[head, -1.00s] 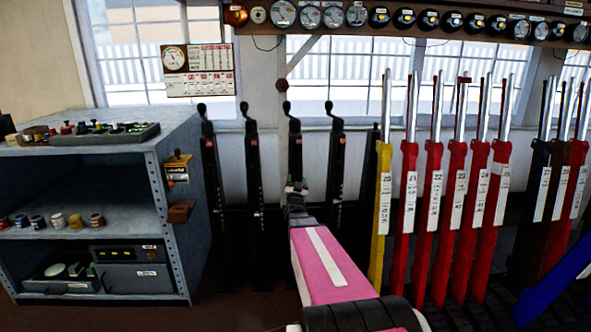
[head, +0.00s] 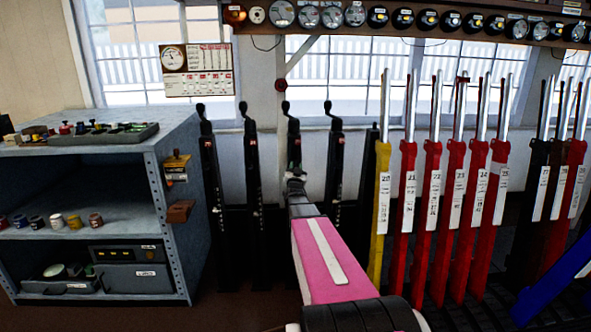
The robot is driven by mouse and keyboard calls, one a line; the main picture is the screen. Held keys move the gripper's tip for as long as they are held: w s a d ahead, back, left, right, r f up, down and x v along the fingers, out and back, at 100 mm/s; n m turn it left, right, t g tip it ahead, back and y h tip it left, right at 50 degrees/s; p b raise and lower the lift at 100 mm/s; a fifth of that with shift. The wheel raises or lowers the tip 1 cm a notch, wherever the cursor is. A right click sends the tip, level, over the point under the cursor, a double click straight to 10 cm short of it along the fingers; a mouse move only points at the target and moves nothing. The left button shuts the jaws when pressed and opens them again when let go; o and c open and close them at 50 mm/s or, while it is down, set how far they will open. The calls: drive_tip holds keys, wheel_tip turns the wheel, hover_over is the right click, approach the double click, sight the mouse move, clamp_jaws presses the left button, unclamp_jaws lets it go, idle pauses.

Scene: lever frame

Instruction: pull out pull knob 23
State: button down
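No knob can be read as number 23 in the head view. A red hexagonal knob (head: 281,85) sits on the white post between the windows, with no readable number. A row of red levers (head: 457,190) with white number plates stands at the right; one carries a small red piece (head: 462,75) near its top. My gripper (head: 294,162) is small and dark, at the end of my pink arm, overlapping a black lever (head: 294,133) in the picture. It shows below the red knob, apart from it. Its fingers blend into the lever, so their opening is unclear.
A yellow lever (head: 381,200) stands just right of my arm. Several black levers stand around my gripper. A grey-blue shelf (head: 180,240) with a tray and pots is at the left. A shelf of round instruments (head: 430,35) runs along the top. A blue lever (head: 545,290) leans at lower right.

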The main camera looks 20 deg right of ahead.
drive_tip(key=s, duration=0.2)
drive_tip(key=shift+s+a, duration=0.3)
drive_tip(key=shift+a, duration=0.05)
drive_tip(key=c, duration=0.8)
unclamp_jaws()
drive_tip(key=v, duration=1.1)
drive_tip(key=shift+a, duration=0.1)
